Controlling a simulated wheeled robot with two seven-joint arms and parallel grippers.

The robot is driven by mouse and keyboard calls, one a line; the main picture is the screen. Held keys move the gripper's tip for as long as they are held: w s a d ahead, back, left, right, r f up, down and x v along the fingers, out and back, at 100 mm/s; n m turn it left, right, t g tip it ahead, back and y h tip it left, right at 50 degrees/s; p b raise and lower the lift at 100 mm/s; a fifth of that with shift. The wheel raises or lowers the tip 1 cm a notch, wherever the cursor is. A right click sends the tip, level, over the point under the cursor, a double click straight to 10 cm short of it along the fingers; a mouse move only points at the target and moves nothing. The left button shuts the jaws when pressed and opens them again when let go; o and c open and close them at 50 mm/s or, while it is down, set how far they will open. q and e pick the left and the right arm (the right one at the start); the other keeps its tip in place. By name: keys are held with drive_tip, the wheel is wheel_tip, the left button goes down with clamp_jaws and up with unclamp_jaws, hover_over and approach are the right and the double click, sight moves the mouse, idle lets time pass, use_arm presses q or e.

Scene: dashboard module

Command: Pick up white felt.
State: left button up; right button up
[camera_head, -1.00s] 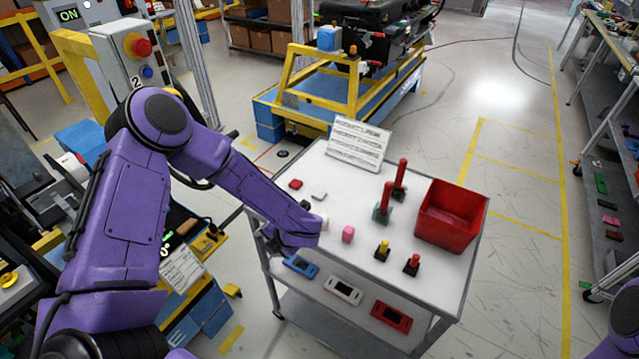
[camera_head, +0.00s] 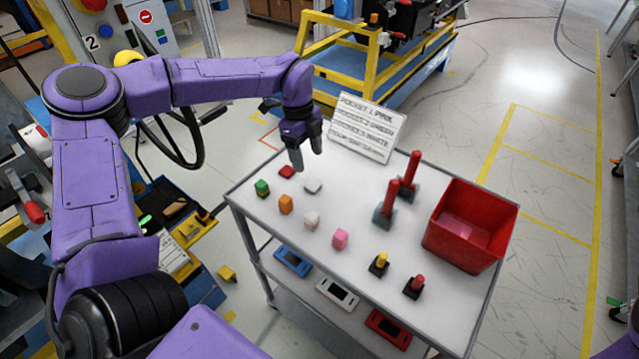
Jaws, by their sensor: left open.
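Two white pieces lie on the grey-white cart top (camera_head: 350,200): a flat whitish pad (camera_head: 313,187) toward the back left, and a chunkier white block (camera_head: 311,221) nearer the front. I cannot tell from the picture alone which is the white felt. My left gripper (camera_head: 307,159) points down above the back left of the cart, its two dark fingers apart and empty. It appears just behind the flat pad and close to a small red pad (camera_head: 287,171). My right gripper is out of view.
Green (camera_head: 262,188), orange (camera_head: 285,204) and pink (camera_head: 340,239) blocks line the front left. A sign (camera_head: 366,128) stands at the back. Red-handled tools (camera_head: 409,177), a red bin (camera_head: 470,226) and two small buttons (camera_head: 379,264) occupy the right. Coloured cases lie on the lower shelf.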

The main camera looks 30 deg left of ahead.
sight(312, 185)
use_arm(q)
drive_tip(key=f+p, duration=0.1)
drive_tip(key=f, duration=0.1)
drive_tip(key=d+f+p, duration=0.1)
drive_tip(key=f, duration=0.2)
drive_tip(key=f+p, duration=0.1)
drive_tip(key=f, duration=0.1)
drive_tip(key=shift+s+d+f, duration=0.2)
drive_tip(key=shift+d+f, duration=0.05)
drive_tip(key=shift+f, duration=0.4)
drive_tip(key=shift+s, duration=0.1)
drive_tip(key=c, duration=1.1)
